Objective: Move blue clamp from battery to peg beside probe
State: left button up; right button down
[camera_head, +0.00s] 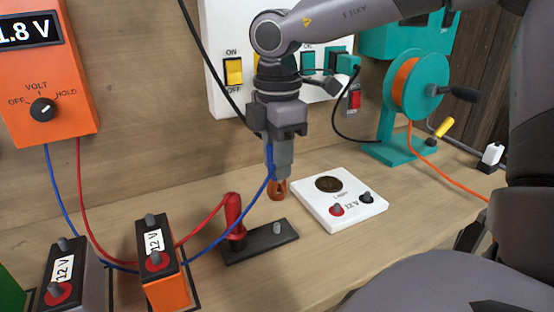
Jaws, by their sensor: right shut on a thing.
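My right gripper (281,172) is shut on the blue clamp, mostly hidden between the fingers. Its copper-coloured tip (278,190) shows below them, and its blue cable (242,218) rises to the gripper from the left. The clamp hangs above the black holder (260,245), near its back edge. The red probe (234,215) stands upright at the holder's left end. A bare grey peg (277,228) stands to its right. An orange 12 V battery (170,289) and a dark 12 V battery (80,286) are at lower left. My left gripper is not in view.
A white 12 V lamp panel (357,212) lies right of the holder. The orange voltmeter (70,97) is at upper left, reading 1.8 V. A white switch board (219,85) and a teal cable reel (413,88) stand behind. Red and blue cables cross the bench left of the holder.

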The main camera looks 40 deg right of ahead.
aim_at(277, 184)
notch_tip(277, 184, down, 4)
jog(key=b, duration=0.4)
jog(key=shift+f, duration=0.25)
jog(key=shift+f+b, duration=0.5)
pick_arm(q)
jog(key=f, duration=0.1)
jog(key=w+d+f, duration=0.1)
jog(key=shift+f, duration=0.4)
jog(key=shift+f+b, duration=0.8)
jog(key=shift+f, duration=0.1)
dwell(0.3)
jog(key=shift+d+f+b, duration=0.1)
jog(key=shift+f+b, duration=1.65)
pick_arm(e)
jog(key=shift+f, duration=1.7)
jog(key=c, duration=0.8)
grip_release()
